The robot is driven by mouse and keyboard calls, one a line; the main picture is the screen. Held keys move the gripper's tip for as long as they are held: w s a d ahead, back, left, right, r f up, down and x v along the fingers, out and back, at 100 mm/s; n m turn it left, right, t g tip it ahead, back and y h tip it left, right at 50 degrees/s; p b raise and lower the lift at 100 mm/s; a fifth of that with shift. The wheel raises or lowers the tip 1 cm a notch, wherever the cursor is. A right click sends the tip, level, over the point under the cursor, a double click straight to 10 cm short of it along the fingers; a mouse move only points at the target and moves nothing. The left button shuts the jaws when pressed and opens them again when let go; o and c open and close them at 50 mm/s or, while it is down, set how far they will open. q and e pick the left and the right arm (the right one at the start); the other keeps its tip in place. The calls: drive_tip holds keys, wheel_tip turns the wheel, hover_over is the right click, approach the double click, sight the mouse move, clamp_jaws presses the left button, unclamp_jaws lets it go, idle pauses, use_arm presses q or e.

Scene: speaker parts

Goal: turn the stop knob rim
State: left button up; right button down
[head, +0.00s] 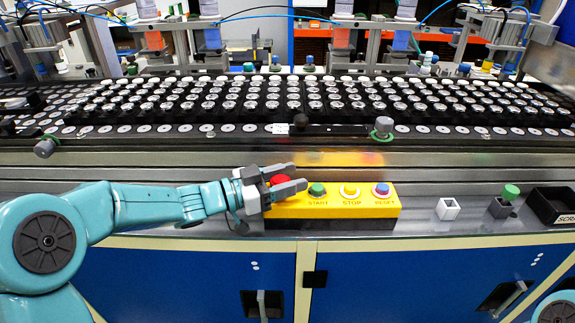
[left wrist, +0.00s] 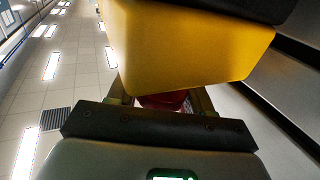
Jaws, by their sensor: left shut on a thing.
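A yellow control box (head: 335,207) sits on the metal ledge in the middle of the head view. It carries a red knob (head: 280,180) at its left end, then a green START button (head: 317,188), a yellow STOP button (head: 350,190) and a blue and red RESET button (head: 382,189). My left gripper (head: 297,177) reaches in from the left and is shut on the red knob, with one finger on each side, hiding part of it. In the left wrist view the red knob (left wrist: 163,102) shows dimly between the fingers, beside the yellow box (left wrist: 185,50). My right gripper is out of view.
Right of the box stand a small white square holder (head: 448,209), a grey holder with a green knob (head: 510,192) and a black SCRAP bin (head: 552,206). Behind is a conveyor (head: 330,130) with rows of speaker parts. The ledge right of the box is partly clear.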

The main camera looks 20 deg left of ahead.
use_arm(q)
drive_tip(key=m+g+h+p, duration=0.1)
drive_tip(key=m+g+p, duration=0.1)
drive_tip(key=p, duration=0.1)
drive_tip(key=m+g+h+p, duration=0.1)
drive_tip(key=g, duration=0.1)
drive_tip(key=shift+s+d+r+h+p, duration=0.15)
drive_tip(key=shift+r+h+p, duration=0.15)
drive_tip(key=shift+s+f+m+g+h+p, duration=0.15)
drive_tip(key=shift+m+g+h+p, duration=0.15)
drive_tip(key=shift+m+g+p, duration=0.45)
drive_tip(key=shift+s+f+m+g+h+p, duration=0.1)
drive_tip(key=shift+m+g+h+p, duration=0.3)
drive_tip(key=shift+g, duration=0.65)
drive_tip(key=shift+d, duration=0.1)
drive_tip(key=o, duration=1)
drive_tip(key=b+v, duration=0.1)
drive_tip(key=v, duration=1.1)
drive_tip(key=shift+w+r, duration=0.1)
